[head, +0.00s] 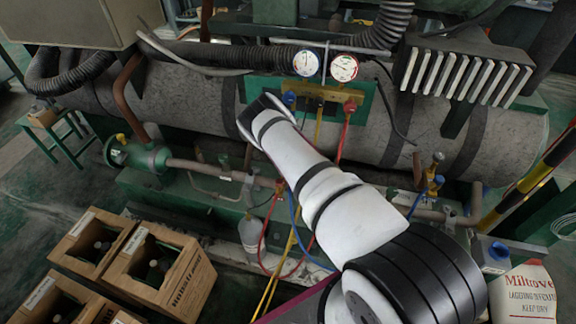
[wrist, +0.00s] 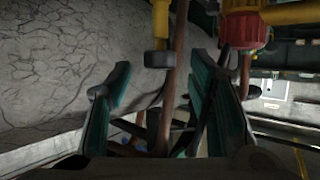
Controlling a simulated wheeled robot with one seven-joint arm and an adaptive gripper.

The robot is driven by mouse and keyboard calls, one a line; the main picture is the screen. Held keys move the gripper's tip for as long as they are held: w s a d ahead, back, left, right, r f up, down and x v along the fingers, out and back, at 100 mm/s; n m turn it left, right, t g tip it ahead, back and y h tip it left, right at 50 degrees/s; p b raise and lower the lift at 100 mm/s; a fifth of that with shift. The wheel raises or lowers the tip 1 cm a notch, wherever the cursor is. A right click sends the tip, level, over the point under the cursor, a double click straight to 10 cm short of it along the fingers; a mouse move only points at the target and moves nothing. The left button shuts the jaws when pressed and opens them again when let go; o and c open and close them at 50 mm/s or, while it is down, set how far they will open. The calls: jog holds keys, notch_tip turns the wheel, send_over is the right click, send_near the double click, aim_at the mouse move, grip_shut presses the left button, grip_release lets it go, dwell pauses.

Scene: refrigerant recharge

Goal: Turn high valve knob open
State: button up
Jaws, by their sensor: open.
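The gauge manifold (head: 328,92) is a yellow block with two round dial gauges above it. A red knob (head: 350,104) sits at its right end and a blue knob (head: 289,98) at its left end. In the wrist view, a red ribbed part (wrist: 243,27), which looks like the red knob, is at the upper right beside a yellow fitting. My gripper (wrist: 160,65) is open, its dark green fingers spread apart. The red part lies beyond and right of the right finger, not between the fingers. The fingertips are hidden in the head view.
A red hose (head: 343,135) and a yellow hose hang from the manifold. A large grey cylinder (head: 225,90) lies behind. A finned block (head: 465,72) is at the upper right. A brownish hose (wrist: 180,60) runs between the fingers.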

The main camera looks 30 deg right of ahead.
jog(key=v, duration=1)
jog(key=shift+s+r, duration=0.2)
